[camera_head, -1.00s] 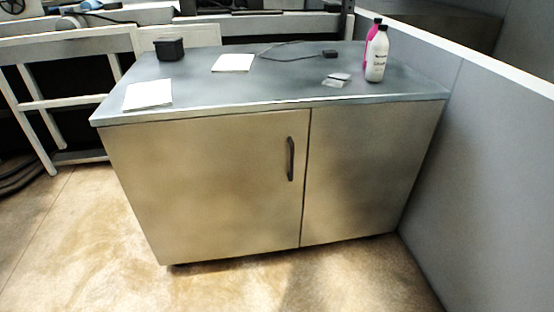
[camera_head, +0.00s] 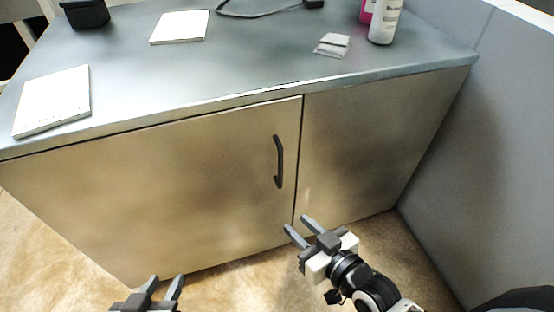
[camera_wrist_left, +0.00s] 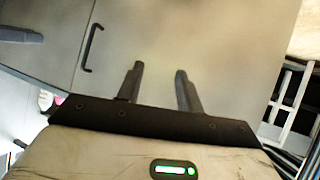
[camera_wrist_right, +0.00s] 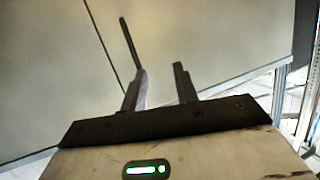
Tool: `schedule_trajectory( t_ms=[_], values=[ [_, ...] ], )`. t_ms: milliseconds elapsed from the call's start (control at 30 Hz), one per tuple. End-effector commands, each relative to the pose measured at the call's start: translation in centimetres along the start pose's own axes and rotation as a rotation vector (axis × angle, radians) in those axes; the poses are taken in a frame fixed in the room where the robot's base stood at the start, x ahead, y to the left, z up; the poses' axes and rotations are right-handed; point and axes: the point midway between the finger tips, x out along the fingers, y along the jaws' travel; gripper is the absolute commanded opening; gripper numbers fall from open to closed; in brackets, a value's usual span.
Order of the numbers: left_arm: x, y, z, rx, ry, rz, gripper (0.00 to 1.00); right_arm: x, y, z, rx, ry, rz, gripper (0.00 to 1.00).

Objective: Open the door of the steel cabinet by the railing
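The steel cabinet has a shut left door (camera_head: 190,185) beside a plain right panel (camera_head: 360,140). A dark vertical bar handle (camera_head: 279,162) sits near the door's right edge; it also shows in the left wrist view (camera_wrist_left: 90,47) and the right wrist view (camera_wrist_right: 129,42). My right gripper (camera_head: 297,223) is open and empty, below and slightly right of the handle, apart from it. My left gripper (camera_head: 165,280) is open and empty at the bottom of the head view, well left of and below the handle.
The grey worktop (camera_head: 240,60) holds white sheets (camera_head: 52,100), a black box (camera_head: 86,13), small packets (camera_head: 333,44) and a white bottle (camera_head: 385,22). A grey partition wall (camera_head: 475,130) stands close at the right. Tan floor (camera_head: 55,255) is clear in front of the door.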

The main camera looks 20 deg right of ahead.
Motion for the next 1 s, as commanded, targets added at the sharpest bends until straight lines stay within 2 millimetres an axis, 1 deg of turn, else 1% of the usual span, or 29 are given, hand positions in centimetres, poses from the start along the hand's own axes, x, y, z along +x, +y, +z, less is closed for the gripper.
schedule_trajectory(
  t_ms=[33,100,200,300,367,467,800,900,1000],
  values=[
    [0.4,0.0,0.8,-0.003,0.006,0.003,0.36,1.0,1.4,0.8,-0.02,0.063,0.01,0.3],
    [0.4,0.1,0.9,-0.008,0.011,0.007,0.36,1.7,3.0,0.6,-0.036,0.145,0.036,0.3],
    [0.2,0.3,1.3,-0.015,0.011,0.012,0.36,2.2,4.9,0.2,-0.053,0.223,0.075,0.3],
    [0.1,0.4,1.0,-0.018,0.017,0.015,0.36,2.6,5.8,-0.2,-0.058,0.258,0.096,0.3],
    [0.0,0.4,0.9,-0.018,0.02,0.015,0.36,3.2,5.9,-0.5,-0.059,0.262,0.099,0.3],
    [0.1,0.4,0.9,-0.018,0.021,0.015,0.36,4.7,6.0,-1.1,-0.058,0.264,0.098,0.3],
    [0.4,0.3,1.3,-0.014,0.028,0.014,0.36,11.9,6.6,-2.9,-0.058,0.264,0.097,0.3],
    [0.5,0.3,1.3,-0.012,0.034,0.015,0.36,13.8,6.8,-3.3,-0.057,0.261,0.096,0.3],
    [0.5,0.3,1.1,-0.011,0.042,0.015,0.36,15.3,6.9,-3.8,-0.057,0.261,0.096,0.3]
  ],
)
